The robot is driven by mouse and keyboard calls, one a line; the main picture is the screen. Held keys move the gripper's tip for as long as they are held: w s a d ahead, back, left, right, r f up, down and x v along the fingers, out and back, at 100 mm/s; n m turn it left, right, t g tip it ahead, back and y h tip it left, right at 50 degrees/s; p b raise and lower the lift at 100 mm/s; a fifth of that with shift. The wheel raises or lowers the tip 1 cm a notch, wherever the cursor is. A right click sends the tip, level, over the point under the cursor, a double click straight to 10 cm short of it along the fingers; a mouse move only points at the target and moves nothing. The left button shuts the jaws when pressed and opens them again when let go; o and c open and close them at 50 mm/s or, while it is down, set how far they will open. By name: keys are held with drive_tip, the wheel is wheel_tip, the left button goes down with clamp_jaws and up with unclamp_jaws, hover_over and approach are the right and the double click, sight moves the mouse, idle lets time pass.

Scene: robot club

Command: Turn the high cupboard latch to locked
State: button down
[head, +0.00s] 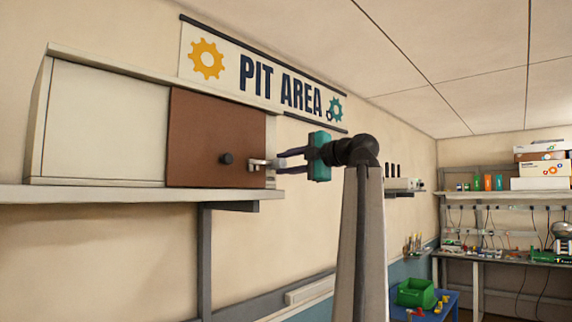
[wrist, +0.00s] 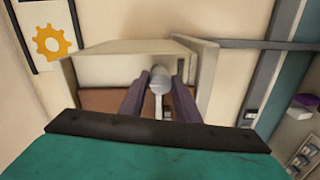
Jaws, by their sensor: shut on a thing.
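The door looks closed. The pale metal latch (head: 260,162) is at the door's lower right edge, its lever lying about level in the head view. My gripper (head: 283,160) is at the latch from the right, its purple fingers shut on the lever. In the wrist view the rounded silver lever end (wrist: 160,82) sits between the two fingers. The fingers partly hide the lever.
The shelf (head: 120,196) runs under the cupboard on a grey bracket (head: 206,250). A PIT AREA banner (head: 280,85) hangs above. At the right are a workbench (head: 510,262), boxes (head: 542,168) and a green bin (head: 415,293). The space before the cupboard door looks clear.

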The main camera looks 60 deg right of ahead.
drive_tip(key=shift+f, duration=0.1)
drive_tip(key=c, duration=1.3)
unclamp_jaws()
drive_tip(key=shift+c, duration=0.2)
drive_tip(key=shift+s, duration=0.15)
drive_tip(key=shift+s+a+r+p, duration=0.15)
drive_tip(key=shift+s+r+p, duration=0.05)
drive_tip(key=shift+s+p, duration=0.3)
drive_tip(key=s+a+p, duration=0.1)
drive_tip(key=s+p, duration=0.3)
drive_tip(key=s, duration=0.8)
drive_tip(key=shift+s+a+r, duration=0.2)
drive_tip(key=shift+a+r, duration=0.15)
